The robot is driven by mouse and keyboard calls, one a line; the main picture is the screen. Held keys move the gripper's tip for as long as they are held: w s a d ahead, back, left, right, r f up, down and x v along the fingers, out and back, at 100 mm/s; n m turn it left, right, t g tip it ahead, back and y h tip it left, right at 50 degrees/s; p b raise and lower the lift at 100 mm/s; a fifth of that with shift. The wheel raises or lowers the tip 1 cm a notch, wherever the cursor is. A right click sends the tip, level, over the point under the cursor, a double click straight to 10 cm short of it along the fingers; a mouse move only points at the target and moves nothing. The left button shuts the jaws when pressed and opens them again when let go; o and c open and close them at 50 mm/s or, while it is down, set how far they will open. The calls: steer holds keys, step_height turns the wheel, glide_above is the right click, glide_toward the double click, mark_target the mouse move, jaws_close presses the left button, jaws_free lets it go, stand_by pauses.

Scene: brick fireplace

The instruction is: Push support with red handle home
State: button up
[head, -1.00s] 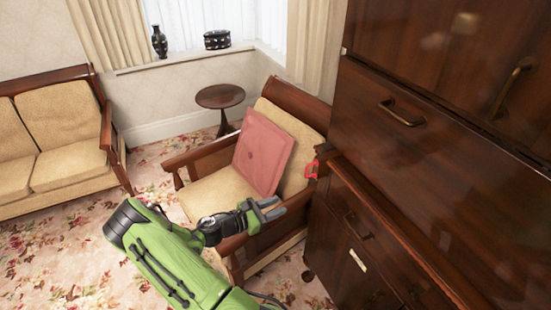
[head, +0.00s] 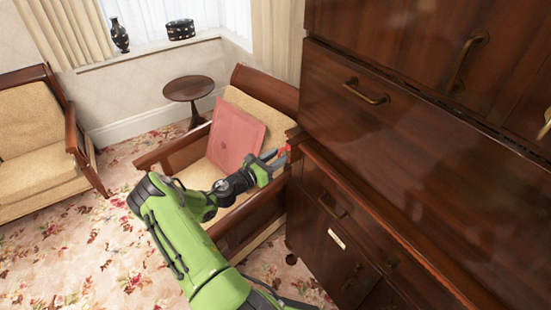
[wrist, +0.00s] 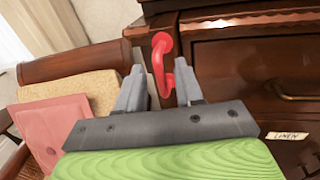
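The red handle (head: 283,150) is on the end of a narrow wooden support (head: 292,133) at the left side of the dark bureau (head: 375,120). In the wrist view the red handle (wrist: 160,62) is a curved hook just ahead of my gripper. The support (wrist: 137,34) shows behind it there. My gripper (wrist: 158,82) is open, with one finger on each side of the handle's lower part and a gap between them. In the head view my gripper (head: 274,160) is close to the handle and partly covers it. I cannot tell whether a finger touches it.
An armchair (head: 265,95) with a pink cushion (head: 236,135) stands left of the bureau, close under my arm. A small round table (head: 188,87) and a sofa (head: 30,120) are farther off. Carpet (head: 110,180) is free at the left.

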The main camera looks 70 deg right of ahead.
jaws_close()
stand_by(1.4)
